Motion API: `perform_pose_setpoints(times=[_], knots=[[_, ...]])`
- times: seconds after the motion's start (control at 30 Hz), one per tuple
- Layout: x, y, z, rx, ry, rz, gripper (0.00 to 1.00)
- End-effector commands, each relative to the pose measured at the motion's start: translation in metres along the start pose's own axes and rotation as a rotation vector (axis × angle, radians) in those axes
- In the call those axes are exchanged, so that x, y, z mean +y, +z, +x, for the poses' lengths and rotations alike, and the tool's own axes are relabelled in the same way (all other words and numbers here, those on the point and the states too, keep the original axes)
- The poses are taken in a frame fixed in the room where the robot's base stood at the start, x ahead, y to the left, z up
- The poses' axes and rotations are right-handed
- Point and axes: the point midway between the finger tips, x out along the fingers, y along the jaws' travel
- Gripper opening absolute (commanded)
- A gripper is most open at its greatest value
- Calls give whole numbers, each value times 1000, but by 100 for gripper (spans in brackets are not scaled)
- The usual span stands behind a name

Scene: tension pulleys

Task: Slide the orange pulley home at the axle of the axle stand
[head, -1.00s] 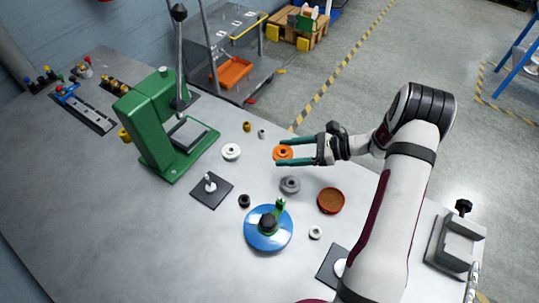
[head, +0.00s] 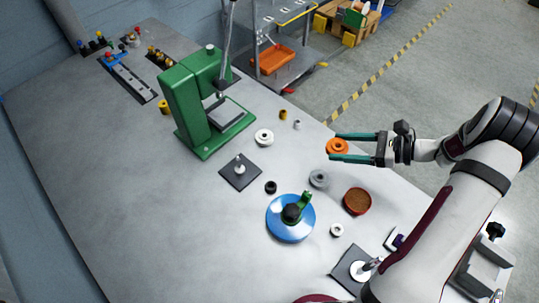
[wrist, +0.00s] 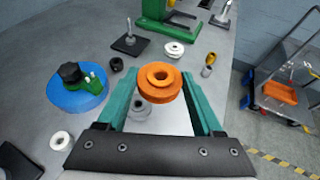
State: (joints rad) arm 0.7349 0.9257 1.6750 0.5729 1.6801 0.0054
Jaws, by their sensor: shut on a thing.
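The orange pulley (head: 338,146) is a grooved wheel with a centre hole. My gripper (head: 333,148) is shut on it, with one green finger on each side. The pulley seems held above the table near its right edge, hub upward; it also shows between the fingers in the wrist view (wrist: 165,80). A black square stand with an upright pale axle (head: 239,168) is to the left of the pulley, its axle bare; it also shows at the top left of the wrist view (wrist: 130,42). A second dark plate (head: 345,275) with a white disc and pin is partly hidden by my arm.
A grey pulley (head: 318,179), a white pulley (head: 264,137) and a black ring (head: 270,187) lie around the stand. A blue disc with a green handle (head: 285,229), a brown-filled dish (head: 357,201) and a green press (head: 195,105) stand nearby. The table's left front is clear.

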Motion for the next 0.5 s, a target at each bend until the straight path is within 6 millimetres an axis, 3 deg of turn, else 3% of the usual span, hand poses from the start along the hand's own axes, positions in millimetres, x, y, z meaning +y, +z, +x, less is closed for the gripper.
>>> perform_pose_setpoints(times=[0.17, 0.37, 0.5], knots=[[1, 12, 18, 1, 32, -14, 9], [16, 62, 88, 4, 156, -68, 9], [43, 103, 144, 3, 258, -111, 9]])
